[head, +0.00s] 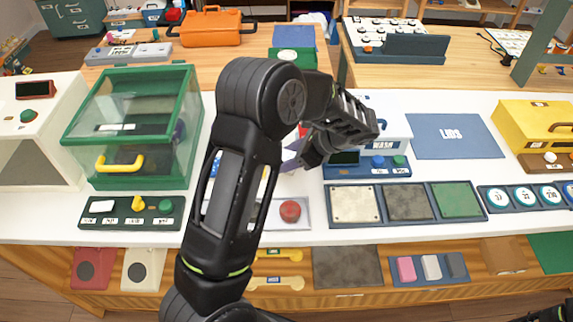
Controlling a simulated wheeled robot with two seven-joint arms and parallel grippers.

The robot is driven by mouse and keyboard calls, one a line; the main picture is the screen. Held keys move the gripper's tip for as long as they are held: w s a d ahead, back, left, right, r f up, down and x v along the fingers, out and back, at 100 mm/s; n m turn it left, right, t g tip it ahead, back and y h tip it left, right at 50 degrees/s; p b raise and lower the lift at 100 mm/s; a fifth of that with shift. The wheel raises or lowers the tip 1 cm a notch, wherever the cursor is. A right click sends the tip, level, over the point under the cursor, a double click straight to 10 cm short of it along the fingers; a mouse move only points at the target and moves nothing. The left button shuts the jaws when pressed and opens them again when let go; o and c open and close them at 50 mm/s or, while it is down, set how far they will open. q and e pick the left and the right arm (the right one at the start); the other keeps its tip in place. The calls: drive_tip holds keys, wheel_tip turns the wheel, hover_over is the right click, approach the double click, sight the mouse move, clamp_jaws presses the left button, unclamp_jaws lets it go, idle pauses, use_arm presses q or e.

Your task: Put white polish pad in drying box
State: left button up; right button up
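A white speckled square pad (353,203) lies in the left compartment of a dark three-part tray, beside a grey pad (408,202) and a green pad (457,199). I cannot tell for certain that it is the white polish pad. A green-framed clear box (130,125) with a yellow handle stands at the left and looks like the drying box; its lid appears closed. My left gripper (296,158) is over the middle of the counter, left of the tray and apart from it. Its fingertips are largely hidden by its own body. My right gripper is not visible.
A white box (40,130) stands left of the green one. A control panel (130,213) lies in front of the green box. A red round knob (290,211) and a WASH unit (367,165) are near my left arm. The blue LENS mat (456,136) is clear.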

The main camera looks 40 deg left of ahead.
sight(287, 158)
use_arm(q)
wheel_tip(287, 158, up, 7)
drive_tip(key=shift+r, duration=0.1)
drive_tip(key=shift+d, duration=0.1)
idle(0.9)
